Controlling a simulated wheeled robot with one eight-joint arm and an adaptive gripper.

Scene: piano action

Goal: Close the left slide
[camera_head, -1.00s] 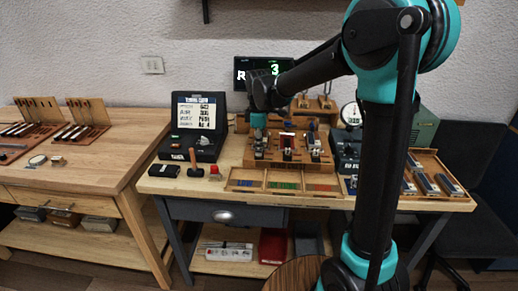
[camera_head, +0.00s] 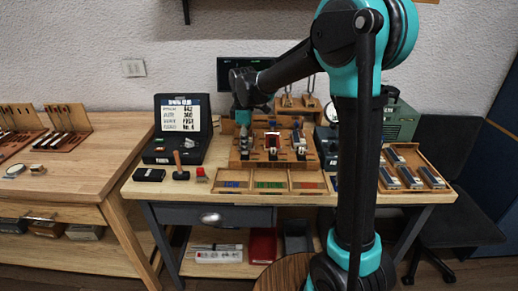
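The wooden piano-action fixture (camera_head: 272,163) stands on the workbench in the head view, with several small metal assemblies along it. The left assembly (camera_head: 244,151) is at its left end, directly below my gripper (camera_head: 243,134). I take this to be where the left slide is, but the slide is too small to make out, and I cannot tell how far it is open. My forearm reaches left and my wrist points down over that end. The fingers are small and dark, so I cannot tell whether they are open or touching anything.
A divided wooden tray (camera_head: 270,182) lies in front of the fixture. An open case with a lit screen (camera_head: 180,113), a wooden-handled tool (camera_head: 180,168) and a red-topped item (camera_head: 201,175) are left. A tray of metal blocks (camera_head: 412,165) is right. A dark display (camera_head: 232,72) stands behind.

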